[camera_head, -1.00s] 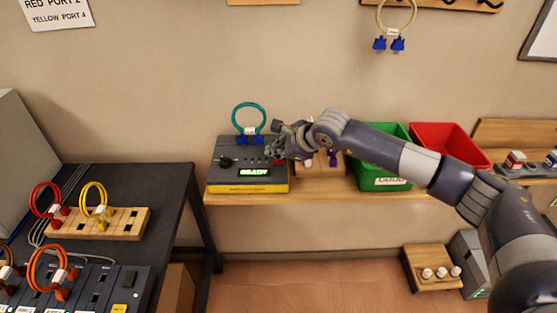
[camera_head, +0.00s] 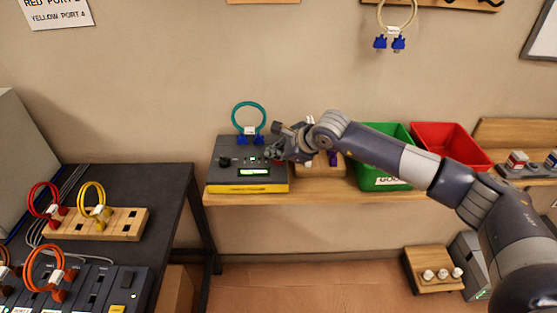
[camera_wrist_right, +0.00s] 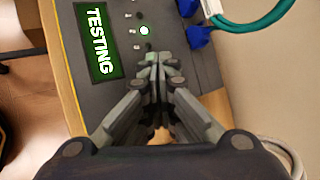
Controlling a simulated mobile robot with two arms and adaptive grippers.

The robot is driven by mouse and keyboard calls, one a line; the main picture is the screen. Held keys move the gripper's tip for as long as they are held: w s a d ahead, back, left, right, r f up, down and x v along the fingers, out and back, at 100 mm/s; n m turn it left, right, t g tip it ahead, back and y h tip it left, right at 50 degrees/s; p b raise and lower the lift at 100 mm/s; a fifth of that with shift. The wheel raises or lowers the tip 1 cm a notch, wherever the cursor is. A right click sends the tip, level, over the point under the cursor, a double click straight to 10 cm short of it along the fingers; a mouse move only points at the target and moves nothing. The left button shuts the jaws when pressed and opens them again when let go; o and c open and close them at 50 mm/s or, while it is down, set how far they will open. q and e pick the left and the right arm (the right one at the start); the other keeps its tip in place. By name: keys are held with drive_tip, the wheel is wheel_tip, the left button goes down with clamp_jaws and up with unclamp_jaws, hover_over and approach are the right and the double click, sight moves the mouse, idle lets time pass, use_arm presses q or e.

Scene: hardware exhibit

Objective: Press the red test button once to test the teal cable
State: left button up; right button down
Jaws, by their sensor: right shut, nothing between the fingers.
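The teal cable (camera_head: 248,114) stands as a loop with its blue plugs in the top of the dark tester box (camera_head: 222,175) on the wall shelf. It also shows in the right wrist view (camera_wrist_right: 262,18). My left gripper is not in view.
A green bin (camera_head: 380,180) and a red bin (camera_head: 450,146) stand right of the tester. At the left, a dark table (camera_head: 160,178) holds a wooden block (camera_head: 128,222) with red and yellow cables. A pale cable (camera_head: 397,12) hangs above.

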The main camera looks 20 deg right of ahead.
sight(276, 162)
drive_tip(key=shift+r, duration=0.85)
wheel_tip(276, 162, up, 5)
drive_tip(key=shift+p, duration=1.1)
